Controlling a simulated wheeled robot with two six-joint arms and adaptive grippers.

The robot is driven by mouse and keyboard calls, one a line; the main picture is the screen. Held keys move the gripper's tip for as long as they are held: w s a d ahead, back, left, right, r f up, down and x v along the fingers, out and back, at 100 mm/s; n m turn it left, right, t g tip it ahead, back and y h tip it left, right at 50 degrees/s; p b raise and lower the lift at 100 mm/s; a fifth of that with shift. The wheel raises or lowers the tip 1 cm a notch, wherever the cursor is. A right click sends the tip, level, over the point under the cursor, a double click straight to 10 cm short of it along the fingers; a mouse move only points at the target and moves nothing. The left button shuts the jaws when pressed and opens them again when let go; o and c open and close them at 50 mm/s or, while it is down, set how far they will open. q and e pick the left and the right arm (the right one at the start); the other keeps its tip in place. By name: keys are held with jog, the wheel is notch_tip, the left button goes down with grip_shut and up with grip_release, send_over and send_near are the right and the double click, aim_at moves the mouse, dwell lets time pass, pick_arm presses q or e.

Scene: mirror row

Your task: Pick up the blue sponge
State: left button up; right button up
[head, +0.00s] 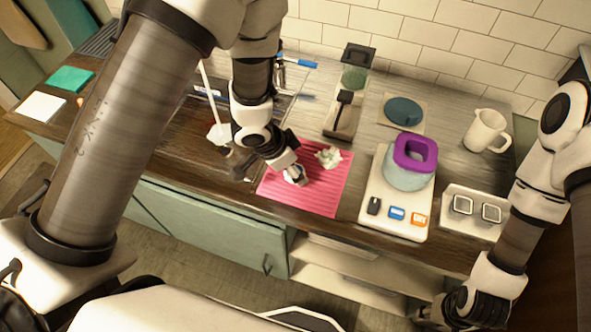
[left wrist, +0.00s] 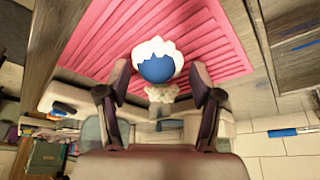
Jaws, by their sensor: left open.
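In the left wrist view, a round blue piece with a white ruffled edge (left wrist: 157,68) lies over the pink ribbed mat (left wrist: 215,35), between the fingers of my open left gripper (left wrist: 160,76). I cannot tell whether it is the blue sponge. In the head view my left gripper (head: 290,167) is low over the pink mat (head: 318,200), partly covering a white and blue thing (head: 295,178). A small blue block (head: 397,213) lies on the white scale-like tray. My right gripper (head: 452,310) is at the bottom right, away from the counter; its jaw state is unclear.
A white crumpled piece (head: 328,157) lies on the mat. To its right stand the white tray (head: 368,232) with a purple-rimmed pale blue container (head: 408,172), and a white mug (head: 486,131). A dark lidded holder (head: 345,110) stands behind. Teal and white flat pieces lie far left.

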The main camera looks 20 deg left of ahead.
pick_arm(q)
jog(key=shift+s+r, duration=0.1)
jog(key=shift+r, duration=0.05)
jog(key=shift+s, duration=0.15)
jog(key=c, duration=0.8)
jog(key=shift+c, duration=0.5)
jog(key=shift+r, duration=0.15)
